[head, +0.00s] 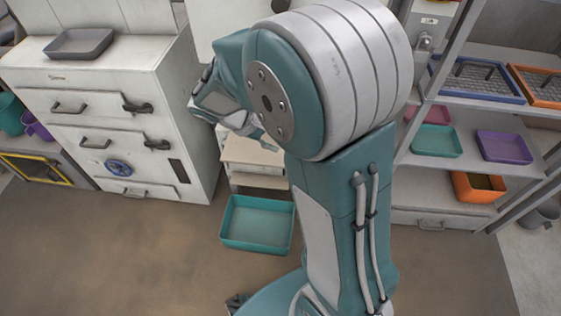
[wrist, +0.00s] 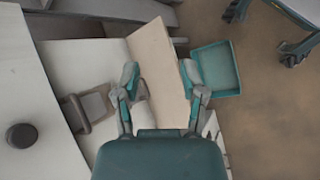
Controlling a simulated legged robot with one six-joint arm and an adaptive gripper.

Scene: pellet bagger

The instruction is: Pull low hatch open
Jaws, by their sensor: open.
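My gripper (wrist: 159,72) is open and empty in the wrist view, its two teal fingertips apart above a pale beige board (wrist: 157,50). A white panel to the left carries a grey handle or latch (wrist: 92,106), apart from the fingers. I cannot tell whether this panel is the low hatch. In the head view my gripper (head: 262,138) is partly hidden by my arm, near a low white unit with a beige top (head: 252,153). The front of that unit is mostly hidden.
A teal tray (head: 257,224) lies on the floor before the low unit. A white cabinet (head: 190,100) with several handled fronts stands left. A shelf rack with trays (head: 436,141) stands right. Floor is open at left front. A black knob (wrist: 21,135) shows in the wrist view.

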